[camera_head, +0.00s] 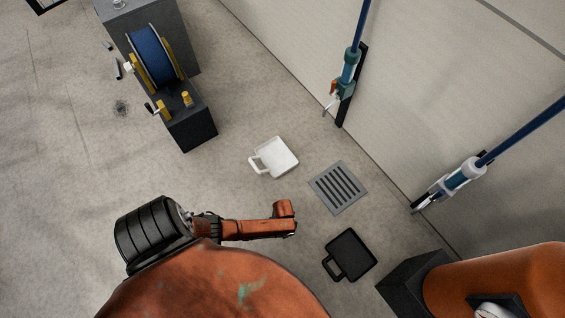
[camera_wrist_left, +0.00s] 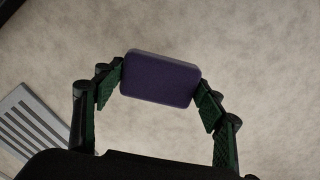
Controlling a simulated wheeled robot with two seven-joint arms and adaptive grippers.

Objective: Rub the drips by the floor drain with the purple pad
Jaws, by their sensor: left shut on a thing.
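My left gripper (camera_wrist_left: 160,95) is shut on the purple pad (camera_wrist_left: 160,80), which sits between its two green-padded fingers in the left wrist view. Pale bare floor lies beyond the pad. The floor drain (camera_head: 338,187) is a grey slotted square in the head view. It also shows at the left edge of the left wrist view (camera_wrist_left: 30,122), to the left of the gripper. I cannot make out the left gripper or the pad in the head view. No drips can be told apart on the floor. My right gripper is not in view.
A white handled pan (camera_head: 274,157) and a black handled pan (camera_head: 350,255) lie on either side of the drain. A blue reel (camera_head: 153,56) stands by a dark box (camera_head: 190,128). Two blue-poled tools (camera_head: 347,72) (camera_head: 461,178) are along the pale wall.

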